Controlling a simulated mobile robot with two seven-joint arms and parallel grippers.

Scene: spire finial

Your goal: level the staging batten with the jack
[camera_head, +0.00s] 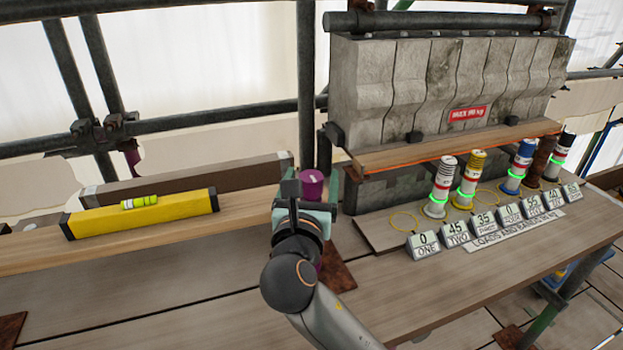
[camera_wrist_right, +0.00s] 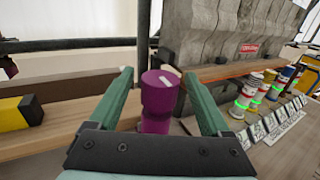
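A purple cylindrical jack (camera_head: 312,186) with a pale mark on top stands at the right end of a light wooden batten (camera_head: 247,208). A yellow level with black ends (camera_head: 145,214) lies on the batten, its green vial (camera_head: 139,201) on top; the bubble is too small to read. My right gripper (camera_head: 311,180) has its fingers spread on either side of the jack. In the right wrist view the jack (camera_wrist_right: 161,98) shows between the open fingers, with a gap at the left one; contact at the right one is unclear. My left gripper is not in view.
A dark brown beam (camera_head: 190,178) lies behind the level. At right, a grey stone block (camera_head: 450,95) rests on a plank, with several banded cylinders and numbered signs (camera_head: 423,245) before it. Scaffold poles (camera_head: 306,85) stand behind.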

